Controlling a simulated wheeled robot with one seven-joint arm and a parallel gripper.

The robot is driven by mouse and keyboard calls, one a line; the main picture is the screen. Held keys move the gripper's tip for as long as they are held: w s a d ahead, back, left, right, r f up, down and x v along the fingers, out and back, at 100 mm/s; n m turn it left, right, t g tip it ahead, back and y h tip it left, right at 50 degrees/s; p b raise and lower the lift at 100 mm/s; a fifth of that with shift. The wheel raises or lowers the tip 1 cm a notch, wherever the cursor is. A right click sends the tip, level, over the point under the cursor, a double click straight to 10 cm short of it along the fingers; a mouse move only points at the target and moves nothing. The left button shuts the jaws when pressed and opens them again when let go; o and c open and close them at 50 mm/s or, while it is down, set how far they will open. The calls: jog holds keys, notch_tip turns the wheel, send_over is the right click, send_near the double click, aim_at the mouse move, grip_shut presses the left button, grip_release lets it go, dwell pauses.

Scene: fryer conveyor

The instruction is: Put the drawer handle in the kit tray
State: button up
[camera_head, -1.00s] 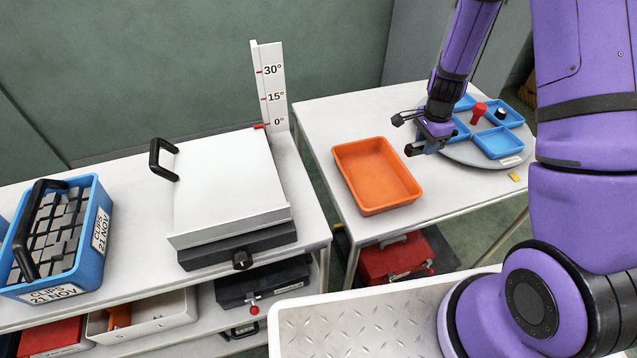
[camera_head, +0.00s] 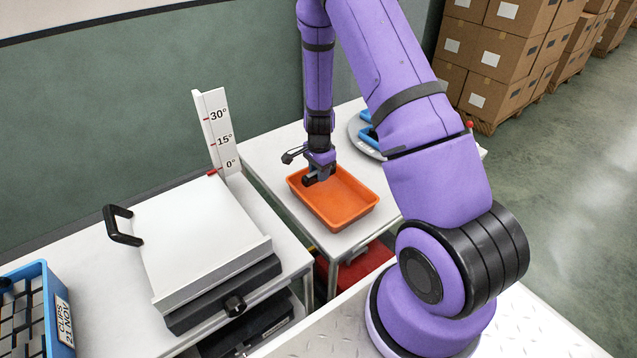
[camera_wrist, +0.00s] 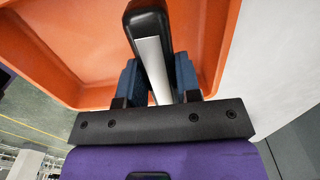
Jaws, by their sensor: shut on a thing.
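The drawer handle (camera_wrist: 150,50) is a black bar with a pale metallic face, seen in the wrist view between my two blue finger pads. My gripper (camera_head: 316,178) is shut on it, over the back left part of the orange tray (camera_head: 345,224), which I take to be the kit tray. The tray floor and walls also show behind the handle in the wrist view (camera_wrist: 75,60). The tray looks empty otherwise. I cannot tell whether the handle touches the tray floor. The handle's lower end is hidden by my gripper.
A round grey turntable (camera_head: 358,135) with blue bins stands behind the tray, partly hidden by my arm. A white-lidded press (camera_head: 195,240) with an angle scale (camera_head: 216,130) is at left, next to a blue clips crate (camera_head: 50,300). Bare table surrounds the tray.

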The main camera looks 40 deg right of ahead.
aim_at(320, 189)
jog(key=shift+f, duration=2)
jog(key=o, duration=0.9)
jog(key=shift+f, duration=0.1)
jog(key=shift+o, duration=0.2)
notch_tip(320, 189, up, 13)
jog(key=shift+f, duration=0.2)
jog(key=s+a+r+n+t+y, duration=0.1)
jog(key=s+a+r+n, duration=0.3)
jog(key=r, duration=0.8)
jog(key=s+a+r+n+t, duration=0.2)
jog(key=s+a+r+n, duration=0.2)
jog(key=r, duration=0.8)
jog(key=s+a+r+n, duration=0.1)
jog(key=s+r+n, duration=0.2)
jog(key=s, duration=0.3)
jog(key=s+a+r+n+t, duration=0.1)
jog(key=s+a+r+n, duration=0.1)
jog(key=s, duration=0.5)
jog(key=s+a+r+n+t+h, duration=0.1)
jog(key=s+a+r+n, duration=0.1)
jog(key=s+r+n, duration=0.2)
jog(key=s+r, duration=0.2)
jog(key=s, duration=0.1)
jog(key=shift+s+r+n, duration=0.15)
jog(key=shift+s+n, duration=0.05)
jog(key=shift+n, duration=0.1)
